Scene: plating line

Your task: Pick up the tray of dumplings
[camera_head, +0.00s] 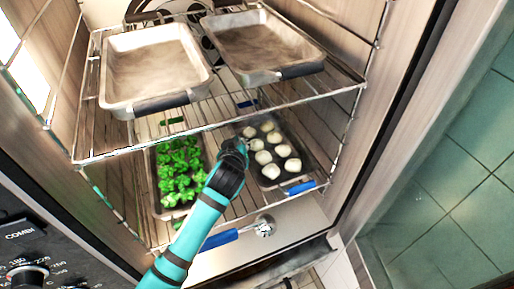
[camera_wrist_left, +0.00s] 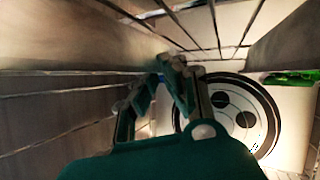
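The tray of dumplings (camera_head: 312,176) is a dark pan on the right side of the oven's lower rack, holding several white dumplings. It has a blue handle (camera_head: 300,187) at its near end. My left gripper (camera_head: 236,146) reaches into the oven at the tray's left edge, between the two lower trays. Whether it touches the tray cannot be told. In the left wrist view its fingers (camera_wrist_left: 164,72) lean close together at the tips. The gap and anything between them are unclear. My right gripper is in neither view.
A tray of green broccoli (camera_head: 157,205) sits left of the dumplings. Two metal pans (camera_head: 155,70) (camera_head: 265,45) stand on the upper rack (camera_head: 220,122), above my gripper. A round fan cover (camera_wrist_left: 238,118) shows in the wrist view. Oven walls bound both sides.

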